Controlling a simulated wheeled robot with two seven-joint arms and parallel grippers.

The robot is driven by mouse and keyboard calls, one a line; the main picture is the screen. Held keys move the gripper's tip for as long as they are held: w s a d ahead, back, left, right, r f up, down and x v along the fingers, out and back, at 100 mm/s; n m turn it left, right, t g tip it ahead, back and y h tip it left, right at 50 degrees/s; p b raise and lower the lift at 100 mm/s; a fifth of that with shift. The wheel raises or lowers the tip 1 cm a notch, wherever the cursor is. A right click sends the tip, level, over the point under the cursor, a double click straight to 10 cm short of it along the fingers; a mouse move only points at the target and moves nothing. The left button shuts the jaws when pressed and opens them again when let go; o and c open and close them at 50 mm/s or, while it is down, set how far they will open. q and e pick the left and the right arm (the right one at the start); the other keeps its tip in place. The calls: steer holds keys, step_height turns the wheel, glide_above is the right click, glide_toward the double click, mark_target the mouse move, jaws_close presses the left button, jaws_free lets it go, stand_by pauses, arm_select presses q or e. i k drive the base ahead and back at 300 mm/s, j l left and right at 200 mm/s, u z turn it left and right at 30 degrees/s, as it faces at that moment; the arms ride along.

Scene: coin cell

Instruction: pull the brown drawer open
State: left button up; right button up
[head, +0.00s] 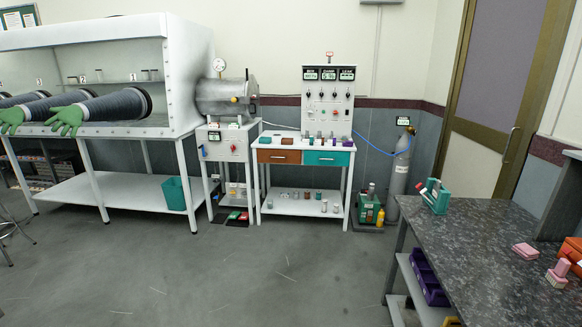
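The brown drawer (279,157) is the left one of two drawers under the top of a white workstation (305,145) against the far wall. Its front looks flush with the frame, and it has a small handle. A teal drawer (327,158) sits to its right and also looks shut. Neither of my grippers shows in the head view.
Open grey floor (240,270) lies in front of the workstation. A dark speckled counter (490,255) stands at the right. A glovebox (110,75) with green gloves and a teal bin (174,193) are at the left. A gas cylinder (400,170) stands right of the workstation.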

mark_target(272, 155)
steer(key=i, duration=2.85)
